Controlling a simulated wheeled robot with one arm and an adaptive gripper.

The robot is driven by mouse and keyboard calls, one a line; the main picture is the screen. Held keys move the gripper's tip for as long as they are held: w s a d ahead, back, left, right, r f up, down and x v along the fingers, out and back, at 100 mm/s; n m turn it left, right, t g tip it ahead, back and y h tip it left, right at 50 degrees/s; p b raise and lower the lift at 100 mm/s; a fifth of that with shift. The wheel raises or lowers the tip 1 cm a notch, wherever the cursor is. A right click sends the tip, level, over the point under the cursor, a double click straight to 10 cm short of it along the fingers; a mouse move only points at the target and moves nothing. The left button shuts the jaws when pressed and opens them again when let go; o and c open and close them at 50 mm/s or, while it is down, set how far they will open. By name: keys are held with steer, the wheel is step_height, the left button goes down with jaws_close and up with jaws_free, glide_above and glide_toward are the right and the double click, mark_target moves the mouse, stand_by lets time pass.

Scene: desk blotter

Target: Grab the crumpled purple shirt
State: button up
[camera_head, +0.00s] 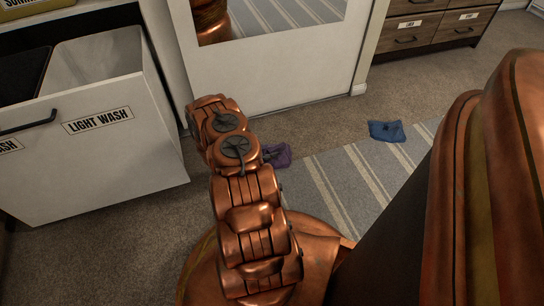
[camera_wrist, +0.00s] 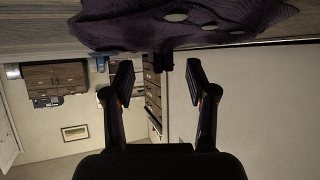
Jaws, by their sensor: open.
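The crumpled purple shirt (camera_head: 280,156) lies on the floor at the edge of the striped rug, partly hidden behind my arm in the head view. In the wrist view, the shirt (camera_wrist: 190,24) fills much of the top, with the floor uppermost as if upside down. My gripper (camera_wrist: 160,78) is open there, its two dark fingers apart with nothing between them. The shirt appears close, just beyond the fingertips, and I cannot tell whether anything touches it. In the head view my gripper is hidden behind my arm.
A white bin labelled LIGHT WASH (camera_head: 95,165) stands open at left. A white mirrored door (camera_head: 275,65) and a wooden drawer unit (camera_head: 425,30) stand behind.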

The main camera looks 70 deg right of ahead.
steer(key=shift+b+x, duration=0.3)
steer(key=shift+x, duration=0.65)
jaws_close()
